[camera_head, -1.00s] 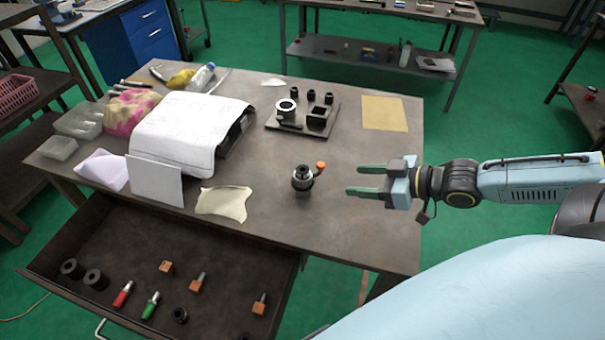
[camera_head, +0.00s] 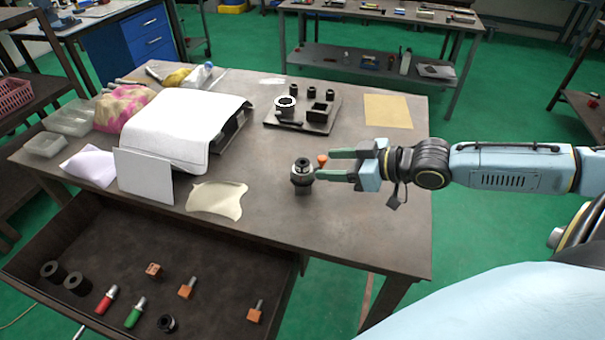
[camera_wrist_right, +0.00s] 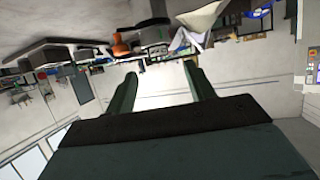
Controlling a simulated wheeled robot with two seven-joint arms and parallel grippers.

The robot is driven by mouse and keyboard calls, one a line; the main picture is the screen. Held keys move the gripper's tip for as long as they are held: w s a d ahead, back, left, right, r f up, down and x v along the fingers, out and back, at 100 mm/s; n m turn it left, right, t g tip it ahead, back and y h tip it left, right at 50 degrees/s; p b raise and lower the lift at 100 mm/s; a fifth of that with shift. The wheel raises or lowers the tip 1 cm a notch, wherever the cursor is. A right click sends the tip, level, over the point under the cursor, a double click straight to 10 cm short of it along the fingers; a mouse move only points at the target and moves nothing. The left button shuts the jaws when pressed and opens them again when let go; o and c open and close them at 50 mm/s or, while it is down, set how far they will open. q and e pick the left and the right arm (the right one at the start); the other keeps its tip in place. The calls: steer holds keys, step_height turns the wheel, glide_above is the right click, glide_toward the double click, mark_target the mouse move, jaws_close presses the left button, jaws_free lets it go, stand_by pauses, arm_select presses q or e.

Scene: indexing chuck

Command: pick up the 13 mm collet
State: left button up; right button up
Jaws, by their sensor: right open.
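Several small black collets stand on a dark tray (camera_head: 271,121) at the back of the table; one is the left collet (camera_head: 294,90). No size marking is readable, so I cannot tell which is 13 mm. The indexing chuck (camera_head: 301,172), a dark cylinder with a bright ring and an orange-knobbed handle (camera_head: 322,159), stands mid-table. My right gripper (camera_head: 323,165) is open and empty, its fingers pointing left close to the handle. In the right wrist view the open fingers (camera_wrist_right: 160,70) have nothing between them; the orange knob (camera_wrist_right: 120,44) shows beyond. My left gripper is out of view.
An open drawer (camera_head: 90,240) at the front holds black rings, red and green handled tools and orange-based pieces. A white-covered box (camera_head: 185,130) and cloths crowd the left. A tan sheet (camera_head: 388,111) lies at the back right. The table's right front is clear.

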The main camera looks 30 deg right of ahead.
mark_target(299, 163)
steer(key=shift+b+x, duration=1.2)
steer(key=shift+x, duration=1.75)
steer(key=shift+d, duration=0.1)
steer(key=shift+c, duration=0.3)
steer(key=c, duration=1.1)
steer(key=shift+o, duration=0.2)
steer(key=shift+r, duration=0.1)
